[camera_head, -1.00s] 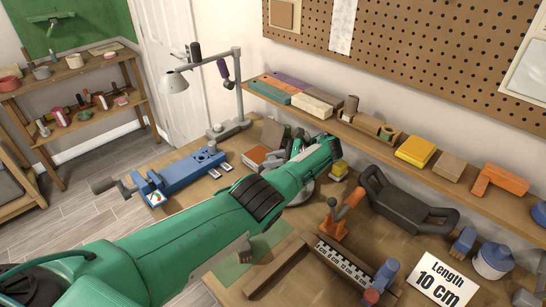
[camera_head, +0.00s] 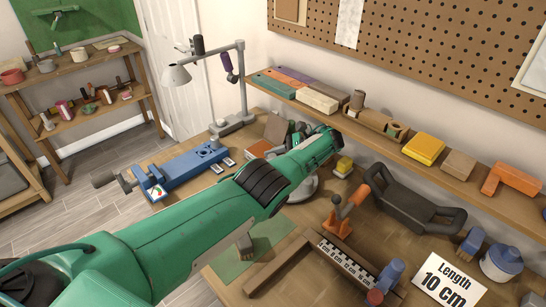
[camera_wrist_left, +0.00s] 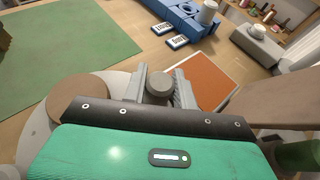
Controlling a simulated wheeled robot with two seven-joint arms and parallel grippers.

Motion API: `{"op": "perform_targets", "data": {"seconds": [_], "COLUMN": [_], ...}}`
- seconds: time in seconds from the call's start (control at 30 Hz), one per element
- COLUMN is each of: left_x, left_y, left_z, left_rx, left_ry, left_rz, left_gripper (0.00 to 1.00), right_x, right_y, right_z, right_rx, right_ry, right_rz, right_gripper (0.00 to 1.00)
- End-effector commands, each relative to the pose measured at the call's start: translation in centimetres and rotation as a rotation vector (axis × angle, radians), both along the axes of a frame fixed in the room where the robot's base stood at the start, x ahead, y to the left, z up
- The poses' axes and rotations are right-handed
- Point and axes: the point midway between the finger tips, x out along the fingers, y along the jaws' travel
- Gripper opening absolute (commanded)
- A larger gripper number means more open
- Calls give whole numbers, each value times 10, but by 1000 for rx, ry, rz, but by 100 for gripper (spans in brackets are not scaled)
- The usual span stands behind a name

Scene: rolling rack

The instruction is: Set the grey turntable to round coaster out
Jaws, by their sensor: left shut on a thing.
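The grey turntable (camera_wrist_left: 33,140) is a pale round disc, mostly covered by my left gripper in the left wrist view. In the head view only part of its rim (camera_head: 303,190) shows beneath my left arm. A round brown coaster (camera_wrist_left: 72,97) lies on the disc, left of my gripper in the wrist view. My left gripper (camera_wrist_left: 157,90) is shut on a grey knob (camera_wrist_left: 157,84) that stands up between its fingers. The rest of the disc is hidden behind the gripper body. My right gripper is in neither view.
A blue vise (camera_head: 185,172), a lamp (camera_head: 230,125) and an orange-red flat box (camera_head: 258,149) stand close by. A green mat (camera_head: 250,250), an orange clamp (camera_head: 340,220) and a dark handled tray (camera_head: 410,205) are also on the bench. A loaded shelf (camera_head: 385,140) runs behind.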

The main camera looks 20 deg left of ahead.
Motion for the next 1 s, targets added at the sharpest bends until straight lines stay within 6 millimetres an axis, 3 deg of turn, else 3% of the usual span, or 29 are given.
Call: {"op": "perform_targets", "data": {"seconds": [0.17, 0.2, 0.3, 0.77, 1.0], "left_x": [-1, -1, -1, 1, 19], "left_y": [0, 1, 0, 0, 4], "left_z": [-1, -1, 0, 0, 2], "left_rx": [0, 0, 0, 1, 2], "left_ry": [1, 3, 2, 1, 1], "left_rz": [3, 3, 2, -10, -178], "left_gripper": [0, 36, 50, 50, 50], "right_x": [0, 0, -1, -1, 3], "right_y": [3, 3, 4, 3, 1], "right_z": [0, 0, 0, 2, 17], "right_rx": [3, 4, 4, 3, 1], "right_ry": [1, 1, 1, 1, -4], "right_rz": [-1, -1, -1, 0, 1], "right_gripper": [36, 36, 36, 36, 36]}}
